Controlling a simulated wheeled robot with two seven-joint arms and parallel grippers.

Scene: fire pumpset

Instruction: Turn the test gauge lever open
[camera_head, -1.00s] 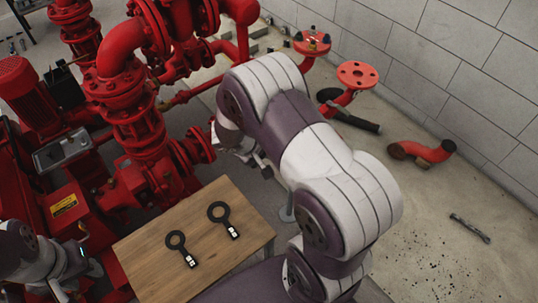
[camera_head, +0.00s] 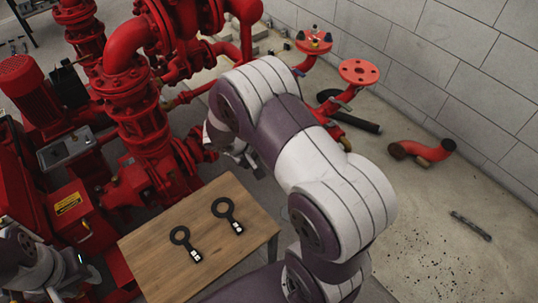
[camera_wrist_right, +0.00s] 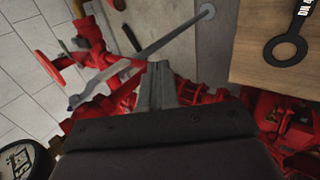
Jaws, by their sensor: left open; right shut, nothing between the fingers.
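My right arm crosses the middle of the head view, and its gripper (camera_head: 243,158) hangs beside the red pump piping, partly hidden by the wrist. In the right wrist view the fingers of this gripper (camera_wrist_right: 158,70) are together and empty, with red piping behind them. A round dial gauge (camera_wrist_right: 20,162) with a dark rim shows at the lower left of that view, cut off by the edge. My left gripper (camera_head: 88,271) is at the lower left of the head view, open, beside the wooden table.
Two black ring-ended tags (camera_head: 186,243) (camera_head: 227,214) lie on the wooden table (camera_head: 155,262). Red pump piping (camera_head: 135,115) stands behind it. A grey rod (camera_wrist_right: 150,48) crosses the wrist view. A red elbow pipe (camera_head: 424,152) lies on the open floor at right.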

